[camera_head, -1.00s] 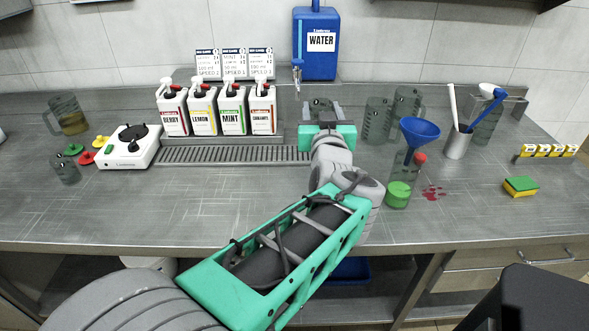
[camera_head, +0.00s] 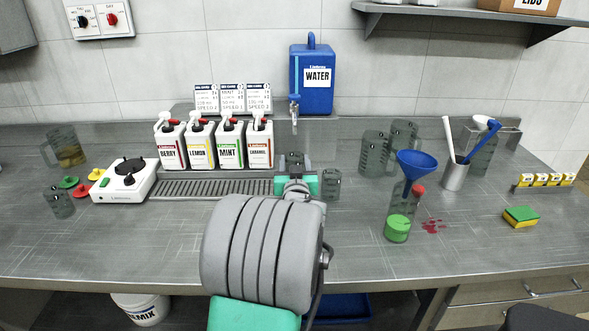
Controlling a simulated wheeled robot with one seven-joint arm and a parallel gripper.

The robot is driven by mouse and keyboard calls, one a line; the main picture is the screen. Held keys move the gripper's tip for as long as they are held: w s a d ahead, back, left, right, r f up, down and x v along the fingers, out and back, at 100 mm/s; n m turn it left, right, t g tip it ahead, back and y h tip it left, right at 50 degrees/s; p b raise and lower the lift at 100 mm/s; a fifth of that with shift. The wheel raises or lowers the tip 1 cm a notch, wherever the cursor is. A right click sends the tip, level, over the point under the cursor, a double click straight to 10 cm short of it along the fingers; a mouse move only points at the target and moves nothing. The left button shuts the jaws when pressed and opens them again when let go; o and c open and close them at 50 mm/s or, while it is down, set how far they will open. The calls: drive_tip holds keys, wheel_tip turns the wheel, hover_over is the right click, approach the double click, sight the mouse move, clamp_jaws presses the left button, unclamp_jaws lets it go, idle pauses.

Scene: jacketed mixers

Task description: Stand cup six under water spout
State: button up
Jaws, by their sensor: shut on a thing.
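The blue water container (camera_head: 316,78) stands on the raised back ledge, with its spout (camera_head: 294,99) at the lower left front. My gripper (camera_head: 294,167) is shut on a small clear grey cup (camera_head: 293,158), with a finger on each side. The held cup is upright, below the spout in the picture, near the right end of the drip grate (camera_head: 215,187). I cannot tell whether its base touches the surface, and its number is too small to read. Another small clear cup (camera_head: 331,184) stands just right of my gripper.
Berry, lemon, mint and caramel bottles (camera_head: 230,143) stand left of the held cup. Clear jugs (camera_head: 374,153) stand to the right, with a blue funnel (camera_head: 417,160) in front. A white mixer base (camera_head: 124,181) is at left. The front counter is mostly clear.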

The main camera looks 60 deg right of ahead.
drive_tip(key=shift+f, duration=0.85)
drive_tip(key=shift+f, duration=0.2)
drive_tip(key=o, duration=1.5)
drive_tip(key=shift+s+r, duration=0.1)
drive_tip(key=shift+r, duration=0.1)
drive_tip(key=shift+s+a, duration=0.1)
drive_tip(key=shift+a, duration=0.1)
drive_tip(key=b+v, duration=0.1)
drive_tip(key=v, duration=1)
drive_tip(key=shift+s+a, duration=0.15)
drive_tip(key=shift+a, duration=0.15)
